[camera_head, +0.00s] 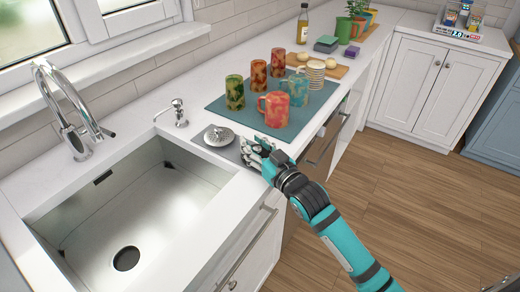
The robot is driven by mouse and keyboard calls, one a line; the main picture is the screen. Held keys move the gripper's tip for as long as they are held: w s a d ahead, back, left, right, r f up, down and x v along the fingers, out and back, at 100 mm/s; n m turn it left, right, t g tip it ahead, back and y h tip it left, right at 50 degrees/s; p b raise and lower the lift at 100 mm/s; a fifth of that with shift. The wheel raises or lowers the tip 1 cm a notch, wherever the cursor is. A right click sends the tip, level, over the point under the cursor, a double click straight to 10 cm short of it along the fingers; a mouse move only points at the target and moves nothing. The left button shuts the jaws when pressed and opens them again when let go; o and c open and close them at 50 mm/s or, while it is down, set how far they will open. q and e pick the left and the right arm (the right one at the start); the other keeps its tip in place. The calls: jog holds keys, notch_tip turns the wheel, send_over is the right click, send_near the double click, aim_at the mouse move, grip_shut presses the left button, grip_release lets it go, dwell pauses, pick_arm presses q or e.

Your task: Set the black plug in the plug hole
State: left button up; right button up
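The plug hole (126,258) is a dark round opening in the floor of the steel sink (150,195), at the lower left. I cannot make out a black plug for certain. A round silver strainer-like piece (219,136) lies on a small grey mat (205,142) between the sink and my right gripper. My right gripper (250,149) is low over the counter's front edge, at the right end of this mat. Its fingers are small and cluttered, so I cannot tell whether they are open or hold anything. My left gripper is out of view.
A chrome tap (72,135) and a soap dispenser (179,113) stand behind the sink. Several patterned mugs (274,109) stand on a blue-green mat (245,117) just beyond my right gripper. The sink basin is empty.

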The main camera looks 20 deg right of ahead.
jog(key=shift+f+b, duration=0.1)
jog(key=shift+b, duration=0.2)
jog(key=shift+s+d, duration=0.1)
jog(key=shift+s, duration=0.2)
jog(key=b+v, duration=0.2)
jog(key=v, duration=1.5)
jog(key=shift+b, duration=0.35)
